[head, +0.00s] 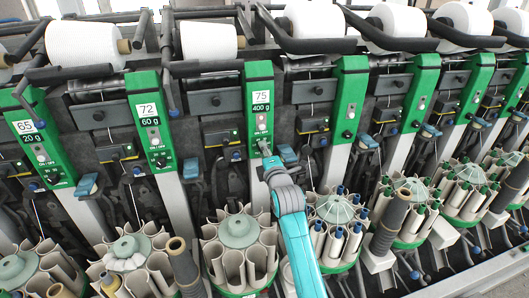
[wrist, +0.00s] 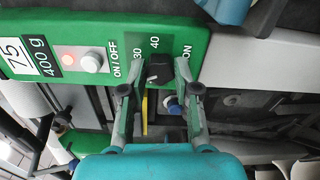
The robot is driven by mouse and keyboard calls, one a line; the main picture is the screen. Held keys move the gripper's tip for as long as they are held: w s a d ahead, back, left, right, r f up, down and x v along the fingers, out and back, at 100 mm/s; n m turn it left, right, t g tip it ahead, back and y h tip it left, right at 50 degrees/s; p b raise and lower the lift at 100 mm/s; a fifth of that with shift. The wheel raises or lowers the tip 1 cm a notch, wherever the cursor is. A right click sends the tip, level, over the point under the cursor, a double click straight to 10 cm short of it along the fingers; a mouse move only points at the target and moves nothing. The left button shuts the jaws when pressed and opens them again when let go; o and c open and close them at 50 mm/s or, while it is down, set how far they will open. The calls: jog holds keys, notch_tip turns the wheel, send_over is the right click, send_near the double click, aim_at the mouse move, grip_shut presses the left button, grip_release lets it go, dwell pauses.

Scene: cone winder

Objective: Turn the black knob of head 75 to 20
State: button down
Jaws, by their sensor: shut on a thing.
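The black knob (wrist: 158,69) of head 75 sits on the green panel (wrist: 95,25) in the wrist view, with marks 30, 40 and ON printed around it. Which mark the knob points at is too small to tell. My gripper (wrist: 152,78) has one finger on each side of the knob and is shut on it. In the head view, my gripper (head: 267,162) is at the lower end of the green panel of head 75 (head: 260,75), labelled 75 and 400 g, and hides the knob there.
A lit pinkish button (wrist: 68,58) and a white button (wrist: 91,62) sit beside the knob. A blue knob (wrist: 172,104) is close to the fingers. Neighbouring head 72 (head: 150,125) stands to the left.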

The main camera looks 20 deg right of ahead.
jog(key=c, duration=0.8)
grip_release()
jog(key=shift+c, duration=0.2)
jog(key=s, duration=1.2)
